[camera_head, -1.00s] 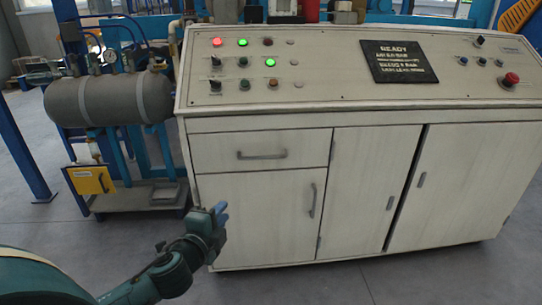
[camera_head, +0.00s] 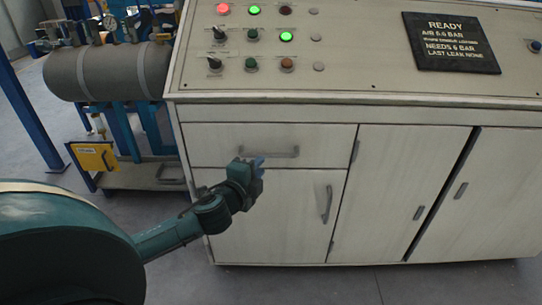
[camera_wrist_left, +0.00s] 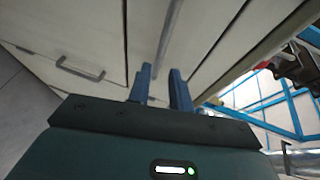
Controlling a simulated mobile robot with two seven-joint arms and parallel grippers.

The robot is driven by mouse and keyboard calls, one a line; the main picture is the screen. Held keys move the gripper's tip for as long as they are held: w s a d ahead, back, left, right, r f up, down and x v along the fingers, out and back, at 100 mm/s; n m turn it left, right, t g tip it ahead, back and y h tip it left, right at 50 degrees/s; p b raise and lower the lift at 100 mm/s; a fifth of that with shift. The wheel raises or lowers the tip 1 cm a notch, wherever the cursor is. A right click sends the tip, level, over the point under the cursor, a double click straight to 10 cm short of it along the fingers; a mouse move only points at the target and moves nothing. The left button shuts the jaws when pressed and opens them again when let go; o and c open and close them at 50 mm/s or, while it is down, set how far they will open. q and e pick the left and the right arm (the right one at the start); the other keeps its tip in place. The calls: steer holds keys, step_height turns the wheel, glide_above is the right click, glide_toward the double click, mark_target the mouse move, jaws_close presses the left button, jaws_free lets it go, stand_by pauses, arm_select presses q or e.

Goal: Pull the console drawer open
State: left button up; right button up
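The console drawer (camera_head: 215,142) is a pale front panel at the console's upper left, flush with the cabinet and closed. Its grey bar handle (camera_head: 284,154) runs horizontally across the drawer; the left part is partly covered by my gripper. My left gripper (camera_head: 260,161) is in front of the handle's left part. In the left wrist view its two blue fingers (camera_wrist_left: 160,82) are apart with nothing gripped. The drawer handle (camera_wrist_left: 170,38) shows there as a bar just beyond the gap between the fingertips. I cannot tell if they touch it. My right gripper is not in view.
Below the drawer is a cabinet door with a vertical handle (camera_head: 327,204), also in the wrist view (camera_wrist_left: 80,68). The sloped control panel (camera_head: 350,60) overhangs above. A grey tank (camera_head: 110,72) stands left. The floor in front is clear.

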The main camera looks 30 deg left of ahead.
mark_target(269, 156)
arm_select(q)
steer(key=b+x, duration=0.1)
steer(key=x, duration=0.7)
steer(key=shift+w, duration=0.1)
steer(key=shift+c, duration=0.4)
jaws_close()
